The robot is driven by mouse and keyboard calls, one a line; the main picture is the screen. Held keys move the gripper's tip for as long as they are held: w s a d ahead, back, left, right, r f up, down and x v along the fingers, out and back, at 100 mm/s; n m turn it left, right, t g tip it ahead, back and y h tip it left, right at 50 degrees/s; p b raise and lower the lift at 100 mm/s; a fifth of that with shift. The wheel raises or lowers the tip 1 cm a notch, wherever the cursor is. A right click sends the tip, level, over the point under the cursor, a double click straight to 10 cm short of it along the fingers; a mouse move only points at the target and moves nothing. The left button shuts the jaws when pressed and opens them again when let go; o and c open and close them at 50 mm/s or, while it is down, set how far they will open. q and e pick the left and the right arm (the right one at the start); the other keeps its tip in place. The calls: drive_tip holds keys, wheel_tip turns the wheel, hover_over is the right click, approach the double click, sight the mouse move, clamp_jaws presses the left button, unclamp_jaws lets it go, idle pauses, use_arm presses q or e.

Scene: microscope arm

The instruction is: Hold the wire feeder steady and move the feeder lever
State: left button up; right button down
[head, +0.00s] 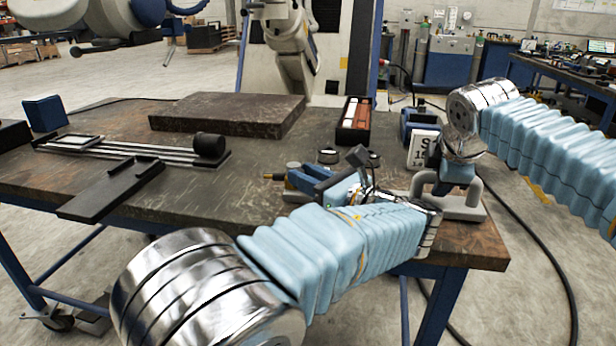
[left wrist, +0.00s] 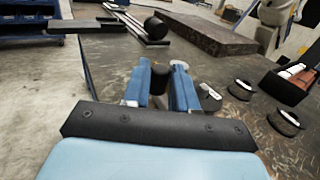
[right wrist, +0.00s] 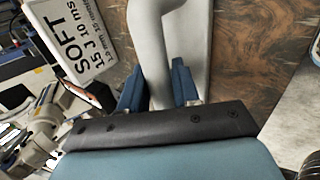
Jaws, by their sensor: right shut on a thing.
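My left gripper (head: 300,181) reaches in low over the right part of the table, its blue fingers pointing left. In the left wrist view its fingers (left wrist: 161,82) stand apart on either side of a short black cylinder (left wrist: 160,78), perhaps the lever's knob; I cannot tell if they touch it. A grey rounded piece (left wrist: 180,65) shows by the right fingertip. My right gripper (head: 455,178) is shut on a thick grey bent tube (head: 466,204), which also fills the middle of the right wrist view (right wrist: 155,55). My left arm hides much of the feeder.
A white "SOFT" card (head: 423,149) stands beside the right gripper. A dark slab (head: 227,113), a railed fixture (head: 150,152), a black box with red and white items (head: 355,122) and black discs (head: 328,156) lie on the table (head: 225,195). The table's right edge is close.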

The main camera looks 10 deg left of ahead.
use_arm(q)
clamp_jaws()
use_arm(e)
drive_tip(key=shift+r, duration=0.1)
